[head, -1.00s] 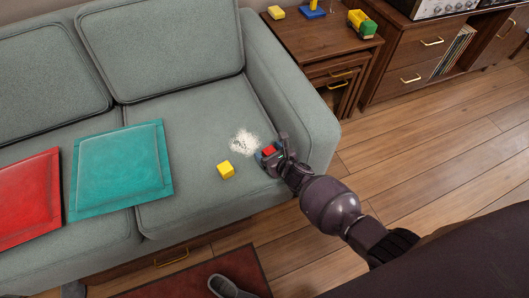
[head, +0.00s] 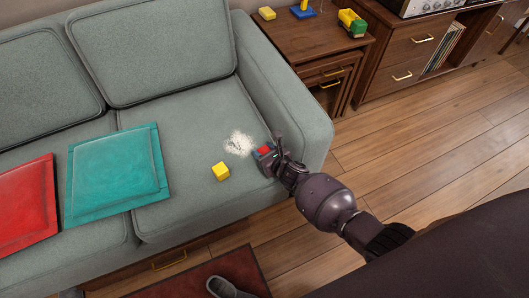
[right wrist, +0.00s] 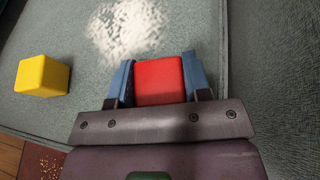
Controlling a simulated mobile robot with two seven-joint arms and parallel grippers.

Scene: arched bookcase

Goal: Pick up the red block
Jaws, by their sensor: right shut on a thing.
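The red block (head: 264,150) is between the fingers of my right gripper (head: 264,152), over the right end of the grey sofa seat. In the right wrist view the red block (right wrist: 160,81) sits between the two blue fingers of the right gripper (right wrist: 159,80), which are shut on its sides. I cannot tell whether the block touches the cushion. My left gripper is not in view.
A yellow block (head: 220,171) lies on the seat (head: 190,215) left of the gripper. A pale crumb-like patch (head: 239,143) is just beyond. The sofa armrest (head: 285,100) rises close on the right. Teal (head: 118,175) and red (head: 25,200) cushions lie left.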

